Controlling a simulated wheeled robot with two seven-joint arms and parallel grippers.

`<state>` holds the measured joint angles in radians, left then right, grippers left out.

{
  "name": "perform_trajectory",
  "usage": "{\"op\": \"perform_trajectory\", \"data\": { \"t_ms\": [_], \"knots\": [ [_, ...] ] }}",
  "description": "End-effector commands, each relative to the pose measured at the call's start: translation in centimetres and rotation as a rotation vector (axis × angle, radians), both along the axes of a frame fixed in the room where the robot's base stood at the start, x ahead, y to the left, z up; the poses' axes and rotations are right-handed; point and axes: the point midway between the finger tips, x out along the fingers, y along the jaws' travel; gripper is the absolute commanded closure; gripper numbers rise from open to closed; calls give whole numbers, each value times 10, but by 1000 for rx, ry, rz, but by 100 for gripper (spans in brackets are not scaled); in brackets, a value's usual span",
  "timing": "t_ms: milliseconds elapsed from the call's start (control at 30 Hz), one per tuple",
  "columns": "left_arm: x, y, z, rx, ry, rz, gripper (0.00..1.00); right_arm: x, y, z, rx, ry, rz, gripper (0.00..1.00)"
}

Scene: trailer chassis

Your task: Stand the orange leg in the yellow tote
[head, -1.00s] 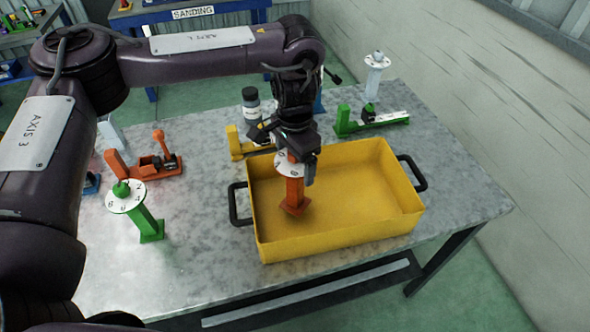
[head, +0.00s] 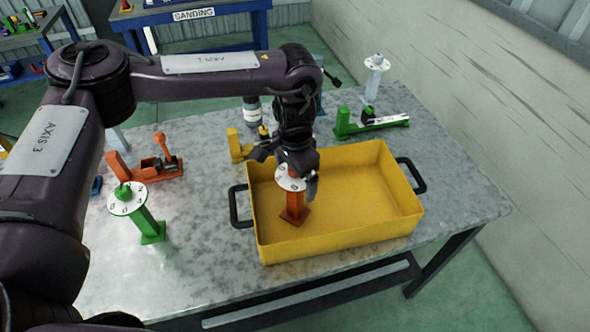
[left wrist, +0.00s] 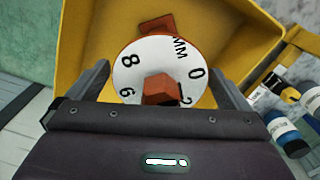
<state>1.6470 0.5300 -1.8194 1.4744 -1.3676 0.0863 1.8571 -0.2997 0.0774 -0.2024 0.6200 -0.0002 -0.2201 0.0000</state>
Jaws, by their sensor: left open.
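The orange leg (head: 294,208) stands upright on its square foot inside the yellow tote (head: 350,243), near the tote's left end. Its white numbered dial is at the top, under my left gripper (head: 286,172). In the left wrist view the dial (left wrist: 140,65) and the orange knob (left wrist: 160,90) lie between the two fingers, with gaps on both sides. The left gripper is open and just above the leg's top. My right gripper is in neither view.
The tote has black handles (head: 238,204) at both ends. A green leg with a dial (head: 150,224) stands to the left. An orange fixture (head: 150,168), a yellow one (head: 236,146) and a green one (head: 372,124) are behind. The table's front left is bare.

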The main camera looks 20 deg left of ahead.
Motion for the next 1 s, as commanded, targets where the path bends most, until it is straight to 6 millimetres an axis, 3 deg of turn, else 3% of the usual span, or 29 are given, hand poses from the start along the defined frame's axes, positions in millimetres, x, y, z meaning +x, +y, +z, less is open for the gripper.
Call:
{"op": "perform_trajectory", "data": {
  "t_ms": [167, 400, 600, 800, 1000],
  "knots": [
    [1, 0, 13, -2, -4, 1, 0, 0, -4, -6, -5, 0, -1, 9],
    [2, 0, 67, 2, -8, -2, 0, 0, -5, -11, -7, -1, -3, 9],
    [1, 0, 102, 2, -6, -1, 0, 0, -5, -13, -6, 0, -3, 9],
    [1, 0, 120, 0, -1, -1, 0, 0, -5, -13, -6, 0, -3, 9],
    [0, 0, 123, 0, 0, 0, 0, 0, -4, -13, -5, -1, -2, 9]
  ]
}}
